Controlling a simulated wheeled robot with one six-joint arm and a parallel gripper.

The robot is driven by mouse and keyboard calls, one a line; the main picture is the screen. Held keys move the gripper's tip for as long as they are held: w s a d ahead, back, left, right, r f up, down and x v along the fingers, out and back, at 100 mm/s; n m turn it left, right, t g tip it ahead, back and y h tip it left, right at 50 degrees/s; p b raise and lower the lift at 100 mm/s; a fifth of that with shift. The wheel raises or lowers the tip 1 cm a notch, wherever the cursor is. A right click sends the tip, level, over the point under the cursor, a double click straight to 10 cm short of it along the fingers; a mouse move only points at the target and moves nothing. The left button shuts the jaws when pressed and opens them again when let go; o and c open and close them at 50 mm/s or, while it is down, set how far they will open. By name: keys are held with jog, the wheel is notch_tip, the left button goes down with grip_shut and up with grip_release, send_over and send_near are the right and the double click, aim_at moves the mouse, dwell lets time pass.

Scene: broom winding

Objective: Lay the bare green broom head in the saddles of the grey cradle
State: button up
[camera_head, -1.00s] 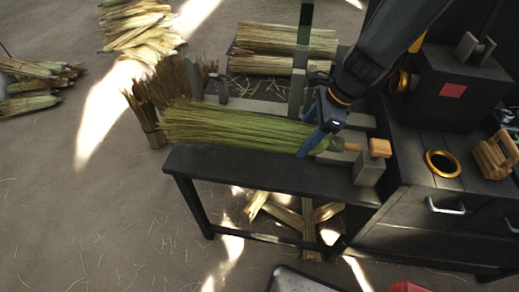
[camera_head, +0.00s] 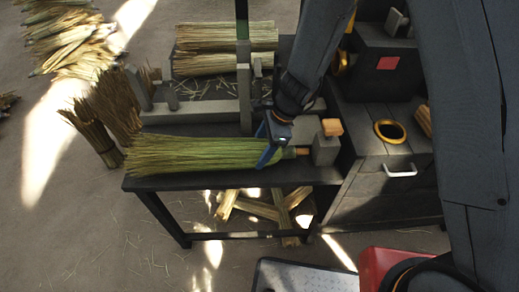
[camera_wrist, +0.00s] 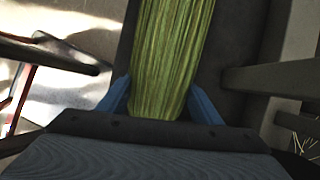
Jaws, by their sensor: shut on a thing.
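The green broom head (camera_head: 190,154) lies lengthwise along the front of the dark bench, bristles to the left. My gripper (camera_head: 268,155) is shut across its right end. The wrist view shows the green head (camera_wrist: 172,50) between both blue fingers. The grey cradle (camera_head: 195,115) is a long beam with uprights, such as the left one (camera_head: 138,88), just behind the head. The head is in front of the beam, not between its uprights. Whether it touches the bench is unclear. My wrist partly hides the cradle's right part.
A grey block (camera_head: 325,152) with a wooden piece (camera_head: 332,127) stands right of the head. Straw bundles (camera_head: 225,65) lie behind the cradle. A dark post (camera_head: 243,90) rises near the middle. A brass ring (camera_head: 390,131) sits on the right cabinet. Standing bundles (camera_head: 92,135) flank the bench's left end.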

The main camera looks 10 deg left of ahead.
jog(key=shift+f, duration=0.15)
jog(key=o, duration=1.3)
jog(key=shift+f, duration=0.1)
jog(key=shift+b, duration=0.35)
jog(key=v, duration=0.8)
jog(key=shift+w+a, duration=0.1)
jog(key=shift+w, duration=0.05)
jog(key=s+d+r+n+h, duration=0.1)
jog(key=s+d+r+n, duration=0.2)
jog(key=d, duration=0.5)
jog(key=s+d+r+n+t+h, duration=0.1)
jog(key=s+d+r+n, duration=0.2)
jog(key=d+n, duration=0.3)
jog(key=s+d+r+n+h, duration=0.2)
jog(key=s+d+r+n, duration=0.2)
jog(key=d, duration=0.7)
jog(key=shift+d+n+t, duration=0.3)
jog(key=shift+d+t, duration=0.05)
jog(key=shift+t, duration=0.05)
jog(key=shift+o, duration=0.8)
jog(key=shift+s+d+r+n, duration=0.15)
jog(key=shift+s+d+n, duration=0.1)
jog(key=shift+d+n, duration=0.1)
